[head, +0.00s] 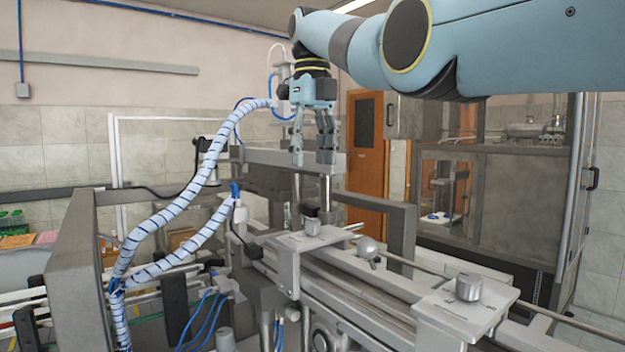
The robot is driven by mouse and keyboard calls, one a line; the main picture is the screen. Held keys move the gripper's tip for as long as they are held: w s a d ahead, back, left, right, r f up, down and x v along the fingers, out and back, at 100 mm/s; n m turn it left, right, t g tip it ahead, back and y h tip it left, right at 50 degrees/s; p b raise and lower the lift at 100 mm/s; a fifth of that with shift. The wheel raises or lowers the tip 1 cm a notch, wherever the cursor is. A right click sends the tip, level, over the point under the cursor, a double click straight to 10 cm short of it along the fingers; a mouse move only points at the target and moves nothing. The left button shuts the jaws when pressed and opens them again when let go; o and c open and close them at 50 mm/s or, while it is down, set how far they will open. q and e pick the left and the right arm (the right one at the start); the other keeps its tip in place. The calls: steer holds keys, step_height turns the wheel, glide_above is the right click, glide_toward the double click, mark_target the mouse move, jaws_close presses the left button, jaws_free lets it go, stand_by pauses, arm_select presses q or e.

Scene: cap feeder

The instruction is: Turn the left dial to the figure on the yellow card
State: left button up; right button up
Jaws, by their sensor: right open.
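The left dial (312,226) is a small grey metal knob on a flat plate of the machine, near the middle of the head view. A dark piece shows just above it. My right gripper (312,157) hangs from the blue arm with its fingers pointing down. It is open and empty, and appears above the left dial in the picture, apart from it. A second, similar knob, the right dial (468,287), stands on another plate at the lower right. No figures on the dials can be read. I cannot make out a yellow card. My left gripper is not in view.
White hoses with blue spiral wrap (190,195) rise left of the gripper. A round metal ball knob (368,247) sits between the dials. A grey frame upright (402,235) stands behind it. A glazed cabinet (490,190) stands at the back right.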

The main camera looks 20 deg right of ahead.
mark_target(313, 220)
step_height(313, 220, down, 12)
steer(key=n, duration=3.4)
steer(key=shift+s+n, duration=0.15)
steer(key=shift+n, duration=0.15)
